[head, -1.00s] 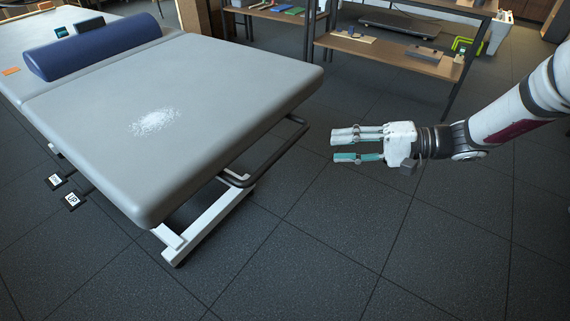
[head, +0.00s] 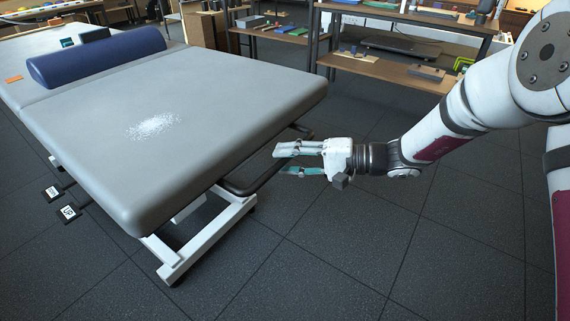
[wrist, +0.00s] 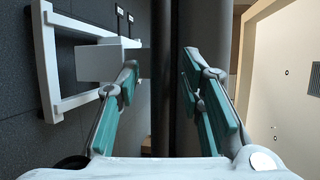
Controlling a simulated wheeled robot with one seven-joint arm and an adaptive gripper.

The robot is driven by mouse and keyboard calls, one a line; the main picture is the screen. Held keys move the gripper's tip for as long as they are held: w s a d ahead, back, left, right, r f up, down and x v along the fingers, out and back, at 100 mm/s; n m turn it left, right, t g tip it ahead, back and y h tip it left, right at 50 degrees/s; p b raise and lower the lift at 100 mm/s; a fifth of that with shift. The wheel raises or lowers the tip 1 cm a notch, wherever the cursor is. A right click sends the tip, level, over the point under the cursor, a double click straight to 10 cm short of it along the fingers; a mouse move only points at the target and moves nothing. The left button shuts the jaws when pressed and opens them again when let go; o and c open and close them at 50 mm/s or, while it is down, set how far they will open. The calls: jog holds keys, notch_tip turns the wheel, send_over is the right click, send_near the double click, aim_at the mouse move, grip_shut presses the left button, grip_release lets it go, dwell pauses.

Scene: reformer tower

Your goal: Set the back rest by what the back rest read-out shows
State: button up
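The grey padded back rest (head: 215,90) of the treatment table slopes slightly, with a patch of white powder on it. A dark bar (head: 243,188) hangs under its near end; it also runs between my fingers in the wrist view (wrist: 163,90). My gripper (head: 285,160) is open beside the bar, its fingers pointing at it; I cannot tell whether they touch it. It also shows in the wrist view (wrist: 160,75). A small box with a teal screen (head: 67,42) sits at the table's far side; its text is too small to read, and I cannot tell whether it is the read-out.
A blue bolster (head: 100,58) lies across the table. Two foot pedals, one marked UP (head: 68,214), are on the floor at the left. The white base frame (head: 200,240) stands under the back rest. Shelves (head: 390,65) stand behind. The floor at front right is clear.

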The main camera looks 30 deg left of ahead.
jog(key=shift+s+a+f, duration=0.1)
jog(key=shift+s+a, duration=0.05)
jog(key=shift+a, duration=0.35)
grip_shut()
notch_tip(320, 180, up, 17)
jog(key=h+p, duration=0.1)
jog(key=p, duration=0.9)
jog(key=shift+a, duration=0.25)
jog(key=shift+f, duration=0.15)
grip_release()
